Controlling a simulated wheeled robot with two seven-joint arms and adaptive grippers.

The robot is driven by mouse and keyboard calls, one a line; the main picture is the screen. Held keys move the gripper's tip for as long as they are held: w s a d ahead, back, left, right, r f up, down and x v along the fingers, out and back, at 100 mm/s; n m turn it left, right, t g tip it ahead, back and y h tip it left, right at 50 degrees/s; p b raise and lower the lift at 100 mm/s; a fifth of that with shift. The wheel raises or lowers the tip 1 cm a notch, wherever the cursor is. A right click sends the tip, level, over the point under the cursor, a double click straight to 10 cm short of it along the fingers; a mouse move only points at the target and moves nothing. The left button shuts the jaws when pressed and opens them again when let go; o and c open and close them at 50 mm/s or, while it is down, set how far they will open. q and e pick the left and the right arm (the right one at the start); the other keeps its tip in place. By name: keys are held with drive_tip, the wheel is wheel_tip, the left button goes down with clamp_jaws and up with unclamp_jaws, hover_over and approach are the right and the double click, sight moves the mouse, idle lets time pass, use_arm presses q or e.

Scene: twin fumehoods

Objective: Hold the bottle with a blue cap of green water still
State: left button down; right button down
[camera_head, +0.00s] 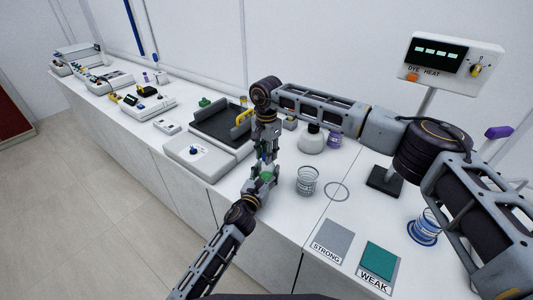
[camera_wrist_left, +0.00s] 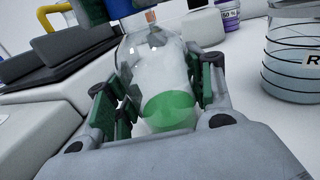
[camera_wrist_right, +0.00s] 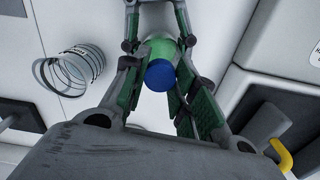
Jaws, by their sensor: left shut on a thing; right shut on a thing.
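The bottle is clear with green water low inside; it shows in the left wrist view (camera_wrist_left: 165,75) and, small, in the head view (camera_head: 266,175). My left gripper (camera_head: 258,180) is shut on its body from the front; its fingers (camera_wrist_left: 158,95) lie on both sides of the glass. My right gripper (camera_head: 268,154) comes from above and is shut on the bottle at its blue cap (camera_wrist_right: 160,75), which sits between its fingers (camera_wrist_right: 157,92). The bottle looks close to upright. Its base is hidden, so I cannot tell whether it touches the bench.
A clear beaker (camera_head: 307,181) stands just right of the grippers. A white round-bodied vessel (camera_head: 312,139) and a purple-labelled container (camera_head: 334,138) stand behind. A white device (camera_head: 205,154) is at left. STRONG (camera_head: 333,240) and WEAK (camera_head: 379,262) pads lie at the front right.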

drive_tip(key=c, duration=1.1)
unclamp_jaws()
drive_tip(key=shift+c, duration=0.2)
drive_tip(key=shift+r, duration=2.3)
